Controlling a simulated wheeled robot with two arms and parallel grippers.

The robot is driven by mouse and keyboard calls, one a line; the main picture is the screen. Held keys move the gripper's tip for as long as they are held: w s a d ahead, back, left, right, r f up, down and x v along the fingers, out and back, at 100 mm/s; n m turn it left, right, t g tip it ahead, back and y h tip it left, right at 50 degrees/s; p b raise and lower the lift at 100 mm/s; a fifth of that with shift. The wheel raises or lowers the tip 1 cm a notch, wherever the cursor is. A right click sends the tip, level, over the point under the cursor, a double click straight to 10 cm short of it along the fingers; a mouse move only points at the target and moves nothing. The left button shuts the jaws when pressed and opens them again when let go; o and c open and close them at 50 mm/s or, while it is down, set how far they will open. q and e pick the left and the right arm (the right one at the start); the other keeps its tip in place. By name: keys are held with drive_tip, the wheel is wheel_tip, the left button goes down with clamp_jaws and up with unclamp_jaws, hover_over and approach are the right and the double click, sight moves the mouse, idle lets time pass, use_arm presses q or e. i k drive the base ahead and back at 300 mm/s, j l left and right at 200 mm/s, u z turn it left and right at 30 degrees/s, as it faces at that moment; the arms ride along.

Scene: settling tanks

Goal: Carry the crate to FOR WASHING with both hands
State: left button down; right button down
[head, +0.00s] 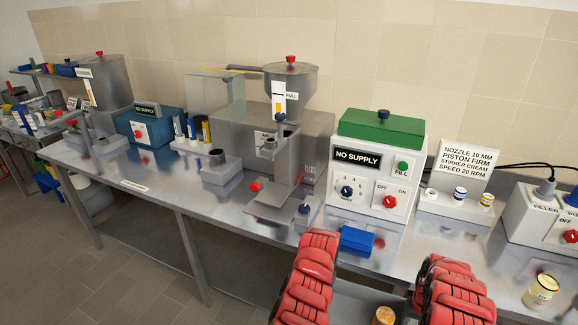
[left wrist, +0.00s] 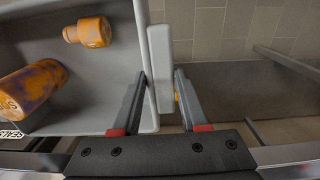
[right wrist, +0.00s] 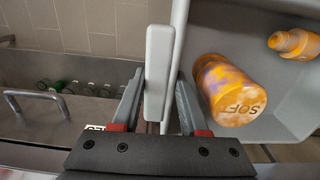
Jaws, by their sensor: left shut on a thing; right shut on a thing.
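The grey crate shows in the left wrist view (left wrist: 95,115) and the right wrist view (right wrist: 265,110). In the head view only a little of it shows between my forearms, with an orange jar (head: 384,316). A large orange jar with purple smears (right wrist: 228,90) and a smaller orange bottle (right wrist: 294,43) lie in it. My left gripper (left wrist: 160,90) is shut on one grip bar of the crate (left wrist: 160,55). My right gripper (right wrist: 158,90) is shut on the other grip bar (right wrist: 158,60). No place reading FOR WASHING can be read.
Bottles (right wrist: 75,88) stand low at left in the right wrist view. Tiled floor (head: 120,270) is open at left.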

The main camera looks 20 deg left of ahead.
sight(153, 172)
drive_tip(key=j, duration=0.65)
drive_tip(key=j+u, duration=0.1)
drive_tip(key=j, duration=0.5)
drive_tip(key=i+j+u, duration=0.1)
drive_tip(key=j, duration=1.15)
drive_tip(key=i+j+u, duration=0.1)
drive_tip(key=j, duration=0.5)
drive_tip(key=i+j, duration=0.1)
drive_tip(key=j, duration=0.55)
drive_tip(key=u, duration=0.05)
